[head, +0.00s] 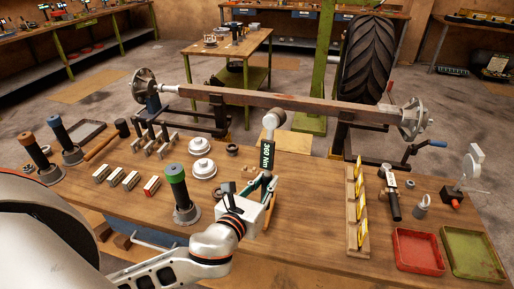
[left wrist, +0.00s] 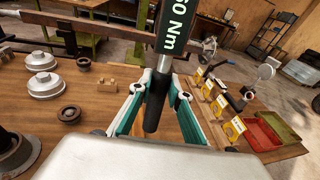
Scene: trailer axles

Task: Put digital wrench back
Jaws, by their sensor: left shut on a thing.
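The digital wrench (head: 267,155) has a grey round head and a dark label reading "360 Nm". It is held upright above the wooden workbench, head up. My left gripper (head: 262,188) is shut on its lower part. In the left wrist view the wrench (left wrist: 168,38) stands between the green and white fingers of the left gripper (left wrist: 158,92), its dark lower end pointing down over the bench top. I cannot tell whether that end touches the bench. My right gripper is not in view.
A wooden rack (head: 356,215) with yellow tags stands right of the wrench. A green-topped cylinder (head: 176,186) in a round base stands to the left. Red (head: 415,250) and green trays (head: 472,254) lie at right. An axle (head: 290,103) spans behind the bench.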

